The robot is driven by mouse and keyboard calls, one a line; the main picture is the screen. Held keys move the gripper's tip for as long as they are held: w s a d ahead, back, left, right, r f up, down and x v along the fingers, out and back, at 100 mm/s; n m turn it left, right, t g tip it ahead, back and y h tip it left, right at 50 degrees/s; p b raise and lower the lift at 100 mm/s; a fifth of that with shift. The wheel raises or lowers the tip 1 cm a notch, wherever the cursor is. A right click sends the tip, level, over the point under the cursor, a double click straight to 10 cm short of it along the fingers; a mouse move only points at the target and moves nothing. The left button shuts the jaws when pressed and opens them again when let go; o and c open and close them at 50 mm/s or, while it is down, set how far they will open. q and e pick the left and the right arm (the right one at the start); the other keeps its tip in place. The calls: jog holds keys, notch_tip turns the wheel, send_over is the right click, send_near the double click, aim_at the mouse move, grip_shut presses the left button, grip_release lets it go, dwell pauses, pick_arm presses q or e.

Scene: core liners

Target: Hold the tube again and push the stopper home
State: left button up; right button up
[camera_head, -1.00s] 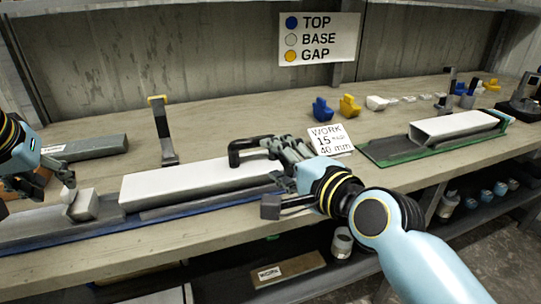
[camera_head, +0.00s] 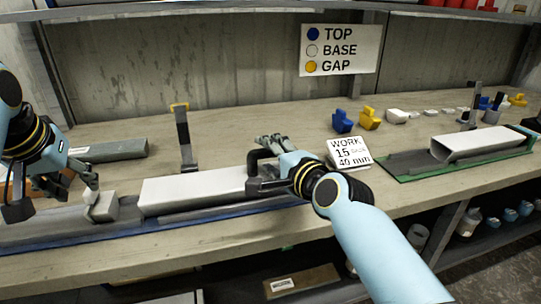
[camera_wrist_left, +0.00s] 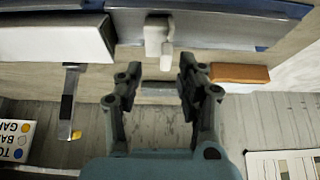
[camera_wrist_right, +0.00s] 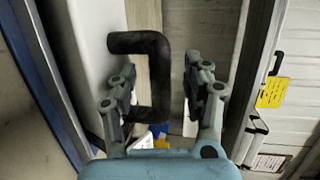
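The tube (camera_head: 190,193) is a long white box-shaped liner lying in a channel on the bench, with a black handle (camera_wrist_right: 158,80) near its right end. The stopper (camera_head: 104,208), a pale block with an upright tab, sits in line with the tube's left end, a small gap apart. It also shows in the left wrist view (camera_wrist_left: 154,34). My left gripper (camera_wrist_left: 158,88) is open and empty, short of the stopper tab. My right gripper (camera_wrist_right: 160,90) is open, with the handle's bar between its fingers, not clamped.
A grey block (camera_head: 112,150) and a yellow-tipped upright post (camera_head: 185,135) stand behind the tube. A WORK sign (camera_head: 348,152) stands to the right. An orange block (camera_wrist_left: 240,73) lies near my left gripper.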

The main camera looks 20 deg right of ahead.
grip_shut()
dwell(1.0)
pick_arm(q)
jog(key=shift+o, duration=0.4)
jog(key=shift+g, duration=0.6)
jog(key=r, duration=0.3)
jog(key=w+a+r, duration=0.1)
jog(key=r, duration=0.1)
jog(key=shift+r, duration=0.15)
pick_arm(e)
jog(key=shift+f, duration=0.1)
pick_arm(q)
jog(key=x, duration=1.1)
jog(key=shift+w+f, duration=0.15)
jog(key=shift+f, duration=0.25)
grip_shut()
jog(key=shift+w+r, duration=0.2)
jog(key=shift+w, duration=0.1)
pick_arm(e)
jog(key=shift+s, duration=0.1)
